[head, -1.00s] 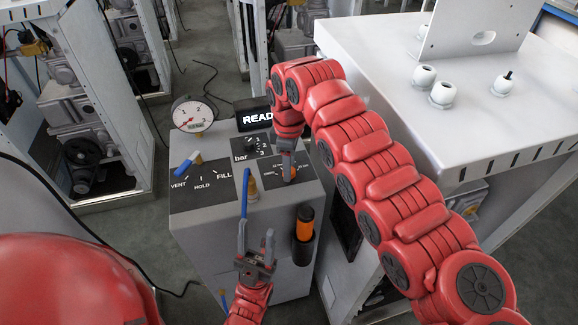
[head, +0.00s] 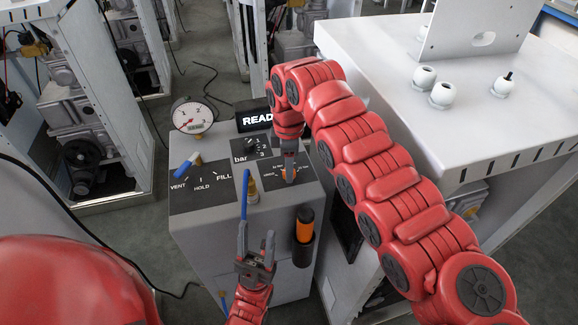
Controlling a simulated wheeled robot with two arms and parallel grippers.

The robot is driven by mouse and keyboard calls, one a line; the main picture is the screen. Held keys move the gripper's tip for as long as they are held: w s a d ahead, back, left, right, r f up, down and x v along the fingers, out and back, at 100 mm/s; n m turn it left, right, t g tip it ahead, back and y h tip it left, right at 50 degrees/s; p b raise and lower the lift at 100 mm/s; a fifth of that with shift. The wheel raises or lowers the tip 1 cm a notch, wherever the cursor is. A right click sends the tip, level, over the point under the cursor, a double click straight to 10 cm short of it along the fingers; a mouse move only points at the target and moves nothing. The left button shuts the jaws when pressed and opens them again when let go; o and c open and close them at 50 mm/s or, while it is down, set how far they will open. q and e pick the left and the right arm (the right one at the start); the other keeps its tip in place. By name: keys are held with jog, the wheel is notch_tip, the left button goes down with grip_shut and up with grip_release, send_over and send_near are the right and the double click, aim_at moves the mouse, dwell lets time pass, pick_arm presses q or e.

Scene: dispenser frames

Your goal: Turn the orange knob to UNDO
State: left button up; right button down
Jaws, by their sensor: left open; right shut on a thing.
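The orange knob (head: 284,172) sits on a dark label plate on top of the grey dispenser box (head: 208,233), at its right side. My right gripper (head: 289,176) comes down from above and is shut on the knob. The gripper hides part of the knob and its label, and the lettering around it is too small to read. My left gripper (head: 256,250) is open and empty in front of the box, fingers pointing up.
An orange-and-black cylinder (head: 304,225) hangs on the front. A white cabinet (head: 380,60) stands to the right.

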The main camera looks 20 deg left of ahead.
jog(key=shift+c, duration=2.3)
grip_release()
jog(key=shift+r, duration=0.15)
notch_tip(320, 180, up, 17)
jog(key=p, duration=0.6)
